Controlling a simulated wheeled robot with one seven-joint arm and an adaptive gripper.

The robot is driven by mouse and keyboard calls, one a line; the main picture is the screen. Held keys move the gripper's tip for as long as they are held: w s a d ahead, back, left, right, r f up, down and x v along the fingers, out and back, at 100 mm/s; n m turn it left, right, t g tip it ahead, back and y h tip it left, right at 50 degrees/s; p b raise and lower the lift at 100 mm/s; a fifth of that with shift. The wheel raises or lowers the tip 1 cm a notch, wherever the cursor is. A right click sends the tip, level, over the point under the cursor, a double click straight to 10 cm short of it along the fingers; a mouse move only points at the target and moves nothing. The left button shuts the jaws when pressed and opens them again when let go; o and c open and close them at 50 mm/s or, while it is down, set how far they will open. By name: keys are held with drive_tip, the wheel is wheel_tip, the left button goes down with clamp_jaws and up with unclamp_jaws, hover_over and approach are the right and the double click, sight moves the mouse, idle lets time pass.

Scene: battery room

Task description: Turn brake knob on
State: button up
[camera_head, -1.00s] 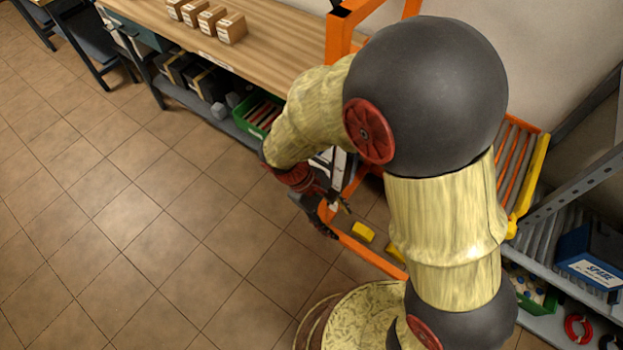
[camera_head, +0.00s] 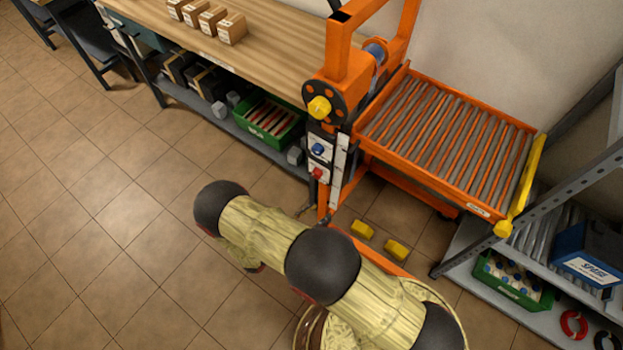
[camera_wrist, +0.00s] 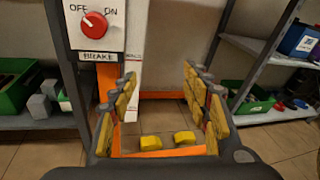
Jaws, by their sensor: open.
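The brake knob (camera_wrist: 94,24) is red and round, on a white plate (camera_wrist: 120,14) marked OFF and ON above a BRAKE label. Its white mark points up-left, toward OFF. In the head view the red brake knob (camera_head: 318,174) sits low on the orange lift's post, under a blue knob (camera_head: 318,150). My gripper (camera_wrist: 160,88) is open and empty, with its yellow-padded fingers spread wide in the wrist view. The knob lies up and left of the space between the fingers, and no finger appears to touch it. In the head view my gripper cannot be made out clearly.
The orange lift has a roller tray (camera_head: 447,140) to the right of its post. Yellow blocks (camera_head: 362,229) are low at its base. A wooden bench (camera_head: 270,45) stands behind, and a grey shelf (camera_head: 470,240) at right. The tiled floor at left is clear.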

sight(315, 176)
drive_tip(key=w+a+r+n+t+y, duration=0.2)
drive_tip(key=w+a+r+n+t, duration=0.15)
drive_tip(key=w+a, duration=0.3)
drive_tip(key=shift+m+t, duration=0.25)
drive_tip(key=shift+t, duration=0.1)
drive_tip(key=shift+b+x, duration=0.7)
drive_tip(key=shift+x, duration=3.1)
drive_tip(key=shift+s+d+f, duration=0.1)
drive_tip(key=shift+f, duration=0.05)
drive_tip(key=shift+c, duration=0.9)
drive_tip(key=c, duration=1)
